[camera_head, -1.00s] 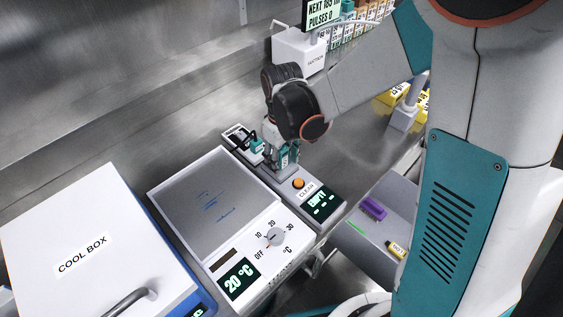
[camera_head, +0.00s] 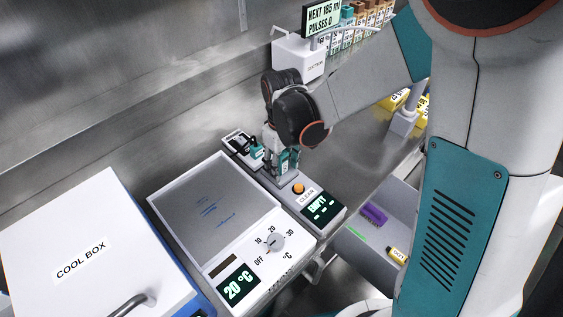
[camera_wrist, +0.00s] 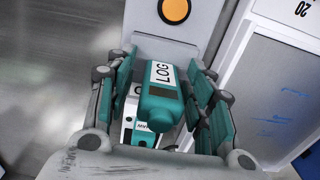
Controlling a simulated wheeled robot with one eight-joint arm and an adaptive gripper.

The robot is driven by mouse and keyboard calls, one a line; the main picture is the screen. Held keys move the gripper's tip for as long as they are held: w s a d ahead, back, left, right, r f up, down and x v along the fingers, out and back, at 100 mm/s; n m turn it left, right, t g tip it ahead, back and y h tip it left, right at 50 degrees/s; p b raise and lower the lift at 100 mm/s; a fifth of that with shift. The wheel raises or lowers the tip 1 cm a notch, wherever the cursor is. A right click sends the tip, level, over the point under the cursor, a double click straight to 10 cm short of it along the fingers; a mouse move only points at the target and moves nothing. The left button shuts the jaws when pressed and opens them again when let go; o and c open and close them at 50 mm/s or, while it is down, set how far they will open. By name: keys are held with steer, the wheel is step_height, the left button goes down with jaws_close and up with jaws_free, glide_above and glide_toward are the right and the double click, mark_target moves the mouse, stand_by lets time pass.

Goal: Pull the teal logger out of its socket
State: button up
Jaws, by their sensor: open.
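The teal logger (camera_wrist: 162,103), with a white LOG label, sits between the open fingers of my gripper (camera_wrist: 160,104) in the wrist view. There seem to be gaps on both sides of it, narrower on the right. Its socket is hidden beneath it. In the head view my gripper (camera_head: 281,161) reaches down over the grey station behind the orange button (camera_head: 298,188); there I cannot separate the logger from my teal fingers.
A white-and-teal item (camera_wrist: 140,132) sits close by the logger. The station's screen (camera_head: 320,207) reads EMPTY. A heater plate (camera_head: 213,200) lies to the left, with the cool box (camera_head: 85,235) beyond. A suction unit (camera_head: 298,58) stands behind. A grey bin (camera_head: 388,215) is at right.

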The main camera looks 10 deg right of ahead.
stand_by(0.3)
jaws_close()
steer(key=shift+r, duration=0.1)
steer(key=shift+r+p, duration=2.15)
steer(key=shift+r, duration=0.75)
